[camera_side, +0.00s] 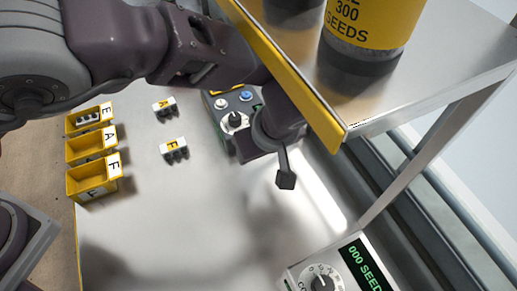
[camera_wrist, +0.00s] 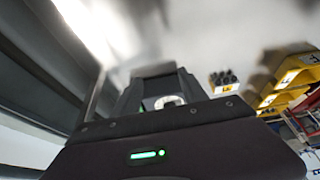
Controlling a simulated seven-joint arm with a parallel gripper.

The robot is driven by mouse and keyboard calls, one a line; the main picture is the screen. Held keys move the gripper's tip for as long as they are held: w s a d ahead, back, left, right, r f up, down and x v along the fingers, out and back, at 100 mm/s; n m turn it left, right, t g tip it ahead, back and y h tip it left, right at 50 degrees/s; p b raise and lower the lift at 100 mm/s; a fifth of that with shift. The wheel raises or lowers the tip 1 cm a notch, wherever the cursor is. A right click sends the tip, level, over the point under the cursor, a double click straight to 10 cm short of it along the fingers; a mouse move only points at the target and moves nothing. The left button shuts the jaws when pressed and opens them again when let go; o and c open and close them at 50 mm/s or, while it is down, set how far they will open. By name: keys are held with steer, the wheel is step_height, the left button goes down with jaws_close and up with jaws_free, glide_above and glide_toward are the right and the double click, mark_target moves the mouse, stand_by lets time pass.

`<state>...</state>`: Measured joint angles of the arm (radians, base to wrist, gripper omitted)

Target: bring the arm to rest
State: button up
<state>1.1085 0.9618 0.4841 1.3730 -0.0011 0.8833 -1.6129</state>
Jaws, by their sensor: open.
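My gripper (camera_side: 285,178) hangs over the metal table, just right of the grey control box (camera_side: 222,108), and the shelf's yellow edge hides part of my wrist. One finger shows clearly in the side view. In the wrist view my gripper (camera_wrist: 157,80) has its two dark fingers spread apart. A pale round thing (camera_wrist: 168,101) shows between them; I cannot tell what it is or how far off. I see nothing held. The arm reaches in from the upper left, behind the shelf edge.
A shelf (camera_side: 440,85) with a yellow edge carries a yellow seed container (camera_side: 375,22). Plug blocks marked A (camera_side: 164,106) and F (camera_side: 173,148) stand on the table, left of the control box. Yellow bins (camera_side: 93,178) line the left. A seed counter (camera_side: 345,270) reading 000 stands in front.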

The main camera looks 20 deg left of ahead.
steer(key=shift+s+d, duration=0.1)
stand_by(0.4)
steer(key=s+a+r+n+g+h, duration=0.1)
steer(key=s+a+r+h, duration=0.1)
steer(key=a+r, duration=0.65)
steer(key=s+a+r+n+g+h, duration=0.1)
steer(key=s+a+r+h, duration=0.15)
steer(key=a+r, duration=0.6)
steer(key=s+a+r+m+t, duration=0.2)
steer(key=s+a+r+m, duration=0.1)
steer(key=s+a+m, duration=0.2)
steer(key=s+a+r+m+t+y, duration=0.1)
steer(key=s+a+r+m+t, duration=0.1)
steer(key=s+a+m, duration=0.4)
steer(key=s+r, duration=0.1)
steer(key=s, duration=0.3)
steer(key=shift+s+a+t, duration=0.3)
